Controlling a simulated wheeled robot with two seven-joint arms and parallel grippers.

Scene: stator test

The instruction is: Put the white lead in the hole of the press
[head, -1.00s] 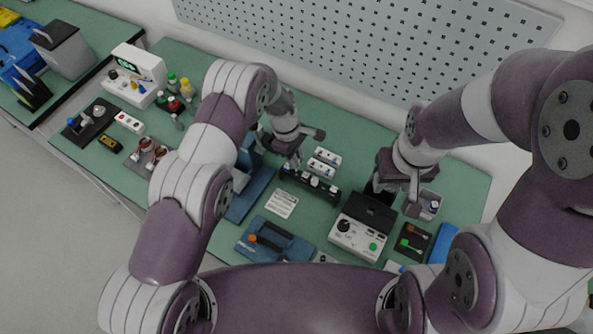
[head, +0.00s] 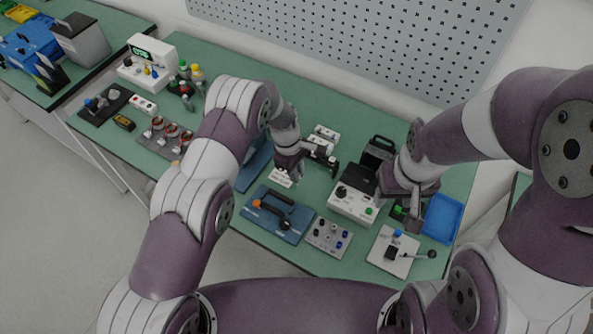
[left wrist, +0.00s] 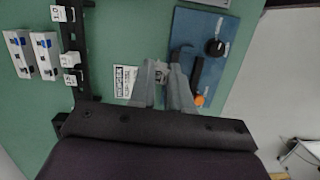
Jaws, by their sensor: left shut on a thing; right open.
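The press (head: 268,228) is a blue base with a black lever ending in an orange knob, near the front of the bench. It also shows in the left wrist view (left wrist: 210,55), beside my fingers. My left gripper (head: 287,176) is over the white label card, just behind the press; its fingers also show in the left wrist view (left wrist: 163,85). It is shut on a small pale piece (left wrist: 160,73), apparently the white lead, mostly hidden by the fingers. I cannot make out the press's hole. My right gripper (head: 412,198) is open above the right side of the bench.
A black rack (left wrist: 73,50) with white pieces and two white blocks (left wrist: 30,53) stand behind my left gripper. A white box with knobs (head: 352,204), a grey panel with knobs (head: 328,236), a blue tray (head: 441,218) and a white plate (head: 392,262) crowd the right.

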